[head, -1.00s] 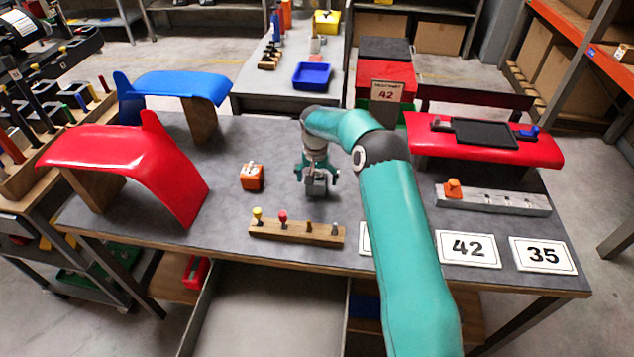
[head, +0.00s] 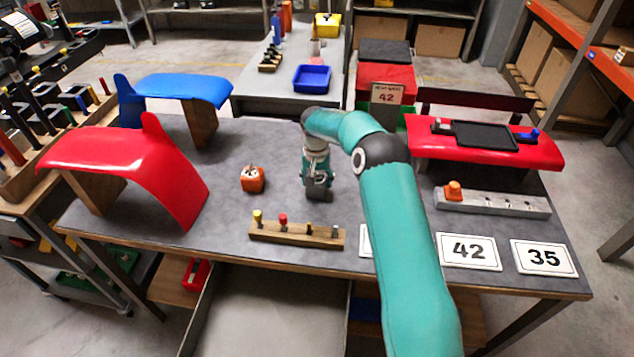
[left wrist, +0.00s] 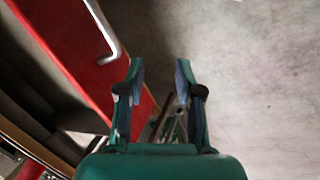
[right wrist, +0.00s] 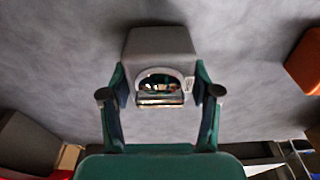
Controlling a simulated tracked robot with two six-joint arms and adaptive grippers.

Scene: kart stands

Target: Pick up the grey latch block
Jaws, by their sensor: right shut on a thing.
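The grey latch block (right wrist: 160,45) is in the right wrist view, with a shiny metal latch on its near face. My right gripper (right wrist: 160,96) is shut on it, a finger at each side. In the head view the right gripper (head: 317,182) is over the middle of the grey table, and the block (head: 317,194) shows only partly beneath it. I cannot tell whether the block touches the table. My left gripper (left wrist: 160,70) shows in the left wrist view, open and empty, with a red surface to its left and floor beyond.
An orange block (head: 252,180) stands left of the right gripper. A wooden peg strip (head: 297,235) lies in front. A grey strip (head: 492,201) and number cards (head: 468,250) are at right. Red (head: 130,160) and blue (head: 180,88) curved panels stand at left.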

